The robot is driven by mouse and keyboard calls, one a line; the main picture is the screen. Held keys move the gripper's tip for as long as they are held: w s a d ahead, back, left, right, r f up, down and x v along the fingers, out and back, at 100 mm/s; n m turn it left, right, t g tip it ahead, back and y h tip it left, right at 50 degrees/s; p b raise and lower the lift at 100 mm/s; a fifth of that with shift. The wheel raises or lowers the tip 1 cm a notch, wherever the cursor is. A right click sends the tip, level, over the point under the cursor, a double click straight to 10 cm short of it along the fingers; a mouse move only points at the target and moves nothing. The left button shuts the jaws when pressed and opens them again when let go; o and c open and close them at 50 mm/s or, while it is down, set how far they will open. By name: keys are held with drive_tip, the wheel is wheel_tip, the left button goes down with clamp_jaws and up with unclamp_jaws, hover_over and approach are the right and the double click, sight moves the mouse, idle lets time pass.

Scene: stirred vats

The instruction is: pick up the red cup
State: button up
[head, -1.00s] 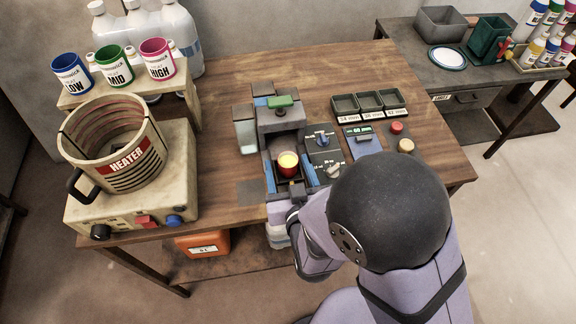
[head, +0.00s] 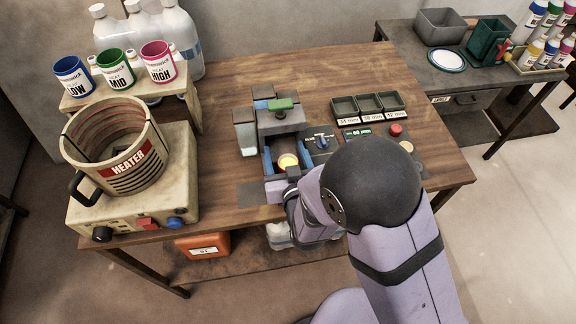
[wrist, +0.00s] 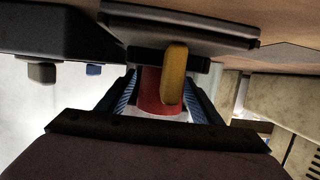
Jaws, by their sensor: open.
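The red cup (head: 288,161) stands in the bay of the grey machine (head: 283,122) on the wooden table, with bright yellow showing at its top. In the wrist view the red cup (wrist: 151,93) is between the two blue-padded fingers, with a yellow handle-like piece facing the camera. My gripper (head: 287,167) is open and its fingers reach in on both sides of the cup. My gripper also shows in the wrist view (wrist: 162,100); I cannot tell whether either pad touches the cup. My wrist hides the cup's lower part in the head view.
A heater (head: 115,148) stands on the left, with blue, green and pink cups on a shelf behind it. Dark trays (head: 369,104) and a control panel with knobs (head: 322,142) are right of the machine. Bare tabletop lies between heater and machine.

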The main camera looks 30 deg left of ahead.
drive_tip(key=shift+c, duration=0.4)
drive_tip(key=c, duration=1.1)
drive_tip(key=shift+r, duration=0.15)
